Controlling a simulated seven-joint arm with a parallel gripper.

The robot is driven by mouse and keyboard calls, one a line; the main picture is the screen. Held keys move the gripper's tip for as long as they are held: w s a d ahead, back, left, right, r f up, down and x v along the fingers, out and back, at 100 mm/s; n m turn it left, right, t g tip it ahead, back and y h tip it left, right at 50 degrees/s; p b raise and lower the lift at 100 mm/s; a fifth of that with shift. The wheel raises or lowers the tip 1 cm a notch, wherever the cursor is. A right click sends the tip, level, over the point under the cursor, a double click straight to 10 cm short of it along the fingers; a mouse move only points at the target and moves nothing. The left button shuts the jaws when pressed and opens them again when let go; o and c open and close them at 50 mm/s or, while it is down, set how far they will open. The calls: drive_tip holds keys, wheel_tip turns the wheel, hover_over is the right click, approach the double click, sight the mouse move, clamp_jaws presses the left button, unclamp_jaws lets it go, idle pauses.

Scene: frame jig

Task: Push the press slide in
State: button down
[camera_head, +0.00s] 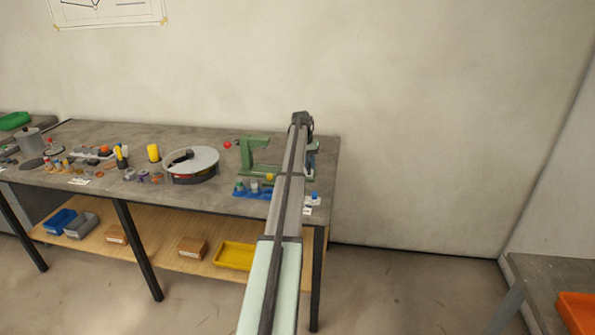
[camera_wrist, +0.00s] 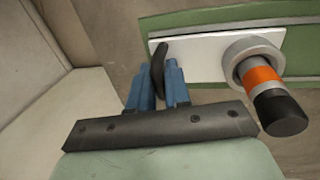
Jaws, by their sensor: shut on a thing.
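In the wrist view the pale plate of the press slide (camera_wrist: 207,62) lies along a green body (camera_wrist: 225,21). A dark upright tab (camera_wrist: 158,62) stands at the plate's left end. My gripper (camera_wrist: 160,78) has its blue fingers on either side of this tab and is shut on it. To the right, a pale ring (camera_wrist: 249,55) carries a plunger with an orange band (camera_wrist: 260,79) and a black end (camera_wrist: 281,112). In the head view the green press (camera_head: 256,154) stands at the bench's right end, partly hidden by my arm.
A yellow tray (camera_head: 235,256) sits on the shelf below.

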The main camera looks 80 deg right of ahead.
drive_tip(key=shift+w, duration=5.75)
drive_tip(key=c, duration=1.2)
unclamp_jaws()
drive_tip(key=shift+w, duration=0.1)
drive_tip(key=shift+o, duration=0.2)
drive_tip(key=shift+d+r, duration=0.1)
drive_tip(key=shift+r, duration=1.95)
drive_tip(key=r, duration=0.3)
drive_tip(key=shift+s, duration=0.2)
